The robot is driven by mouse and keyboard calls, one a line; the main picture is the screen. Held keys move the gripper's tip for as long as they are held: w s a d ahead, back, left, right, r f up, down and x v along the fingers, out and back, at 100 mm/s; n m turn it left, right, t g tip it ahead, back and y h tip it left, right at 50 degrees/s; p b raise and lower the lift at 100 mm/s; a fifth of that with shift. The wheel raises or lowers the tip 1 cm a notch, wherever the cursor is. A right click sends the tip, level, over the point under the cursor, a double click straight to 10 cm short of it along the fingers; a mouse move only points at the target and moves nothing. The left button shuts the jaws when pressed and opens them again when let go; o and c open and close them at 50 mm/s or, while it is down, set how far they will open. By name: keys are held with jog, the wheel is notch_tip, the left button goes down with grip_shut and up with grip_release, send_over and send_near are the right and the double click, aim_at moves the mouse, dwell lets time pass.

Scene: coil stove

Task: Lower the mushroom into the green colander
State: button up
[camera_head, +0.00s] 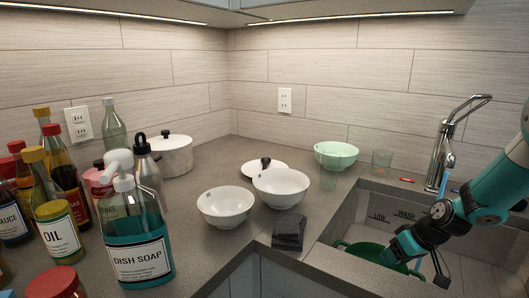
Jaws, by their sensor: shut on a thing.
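The green colander (352,244) sits in the sink at the lower right, with part of its rim and inside showing. My gripper (394,257) reaches down from the right, and its end is at the colander, over or inside its right part. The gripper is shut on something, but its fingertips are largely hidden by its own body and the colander. I cannot make out the mushroom in this view, nor whether it touches the colander.
The sink's left edge (322,252) is close to the colander. A faucet (447,140) stands behind my arm. Bottles crowd the left.

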jog(key=shift+f+b, duration=0.8)
jog(key=shift+f, duration=0.6)
jog(key=shift+f, duration=0.2)
jog(key=o, duration=1)
jog(key=v, duration=1.7)
jog(key=s+a+r+n+g+p, duration=0.1)
jog(key=s+a+r, duration=0.35)
jog(key=a, duration=0.35)
jog(key=s+a+r+n+g+p, duration=0.15)
jog(key=s+a+r, duration=0.3)
jog(key=a, duration=0.45)
jog(key=s+a+r+p, duration=0.1)
jog(key=s+a, duration=0.3)
jog(key=s, duration=0.4)
jog(key=s+a+r+p, duration=0.1)
jog(key=s+a+r, duration=0.2)
jog(key=s, duration=0.6)
jog(key=shift+a+n+g+h, duration=0.35)
jog(key=shift+a+g, duration=0.1)
jog(key=shift+a, duration=0.3)
